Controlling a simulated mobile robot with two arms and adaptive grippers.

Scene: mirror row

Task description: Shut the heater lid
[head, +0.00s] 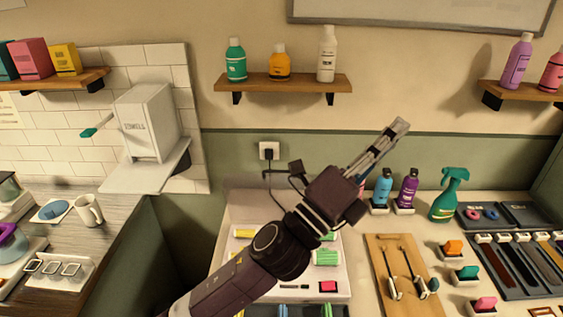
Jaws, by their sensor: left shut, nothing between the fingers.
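A white case with yellow and green rollers (222,262) sits on the counter, largely behind my left arm. It looks like the heater, with a dark cord and plug at the wall behind it. A pale panel (250,205) at its back may be the lid, standing open; my arm hides much of it, so its exact angle is unclear. My left gripper (398,127) is shut and empty. It is raised, pointing up and right, in front of the green wall band. It appears apart from the case. My right gripper is out of view.
A wooden board (398,245) with two tools lies right of the case. Blue and purple bottles (407,190) and a green spray bottle (449,196) stand behind. A towel box (148,120) hangs at left, above a mug (88,210). A bottle shelf (285,83) is above.

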